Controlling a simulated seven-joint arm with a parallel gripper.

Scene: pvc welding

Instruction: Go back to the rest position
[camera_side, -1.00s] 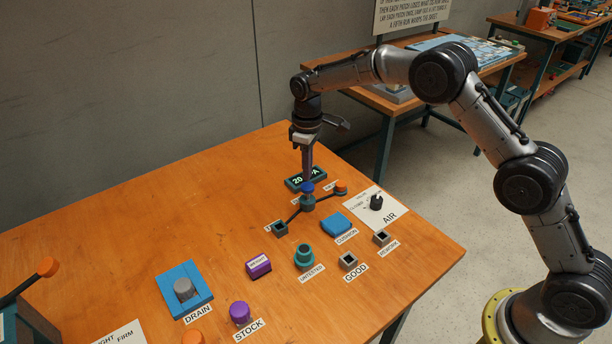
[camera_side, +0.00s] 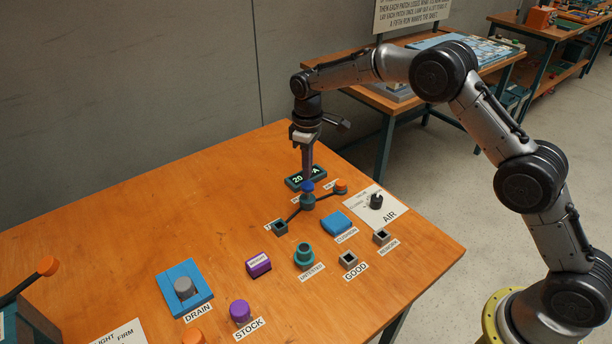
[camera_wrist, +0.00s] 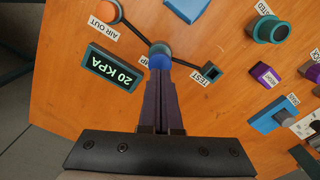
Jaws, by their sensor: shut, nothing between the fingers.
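My gripper (camera_side: 307,174) points straight down with its fingers shut and nothing between them. Its tips are right at or just above a blue-topped post (camera_side: 308,200) where dark arms meet; I cannot tell whether they touch. In the wrist view the shut fingers (camera_wrist: 160,75) reach the blue cap (camera_wrist: 160,60). The display reading 20 KPA (camera_wrist: 113,67) is beside them, and it stands behind the gripper in the side view (camera_side: 303,180).
Around the post are an orange knob (camera_side: 340,186), a TEST socket (camera_side: 280,227), a blue cushion (camera_side: 336,222), a black AIR dial (camera_side: 377,200) and a teal UNTESTED holder (camera_side: 304,256). A blue DRAIN tray (camera_side: 201,304) and purple STOCK piece (camera_side: 240,311) sit nearer. The table's back left is clear.

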